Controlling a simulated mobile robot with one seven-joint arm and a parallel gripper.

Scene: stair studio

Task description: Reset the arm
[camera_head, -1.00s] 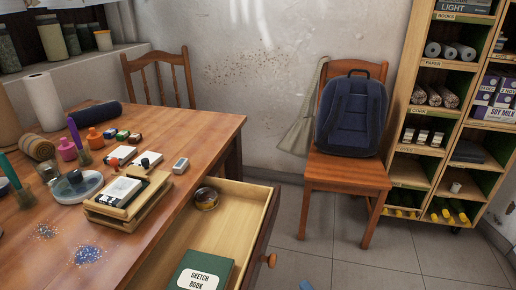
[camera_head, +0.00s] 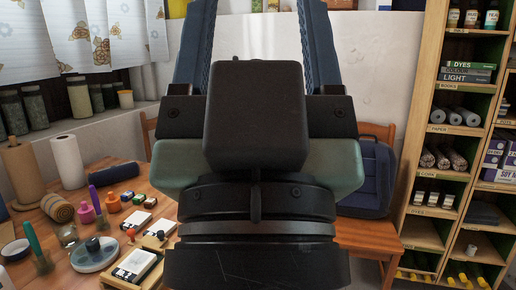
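My gripper (camera_head: 258,30) fills the middle of the head view, close to the camera and seen from behind. Its two dark blue fingers stand wide apart and run up to the top edge, where their tips are cut off. Pale wall shows between them, and I see nothing held. My wrist hides the right part of the wooden table (camera_head: 104,196) and much of the chair (camera_head: 362,236) with the blue backpack (camera_head: 375,182).
A wooden shelf unit (camera_head: 412,205) stands at the right. Jars line the window ledge. The open drawer is out of view.

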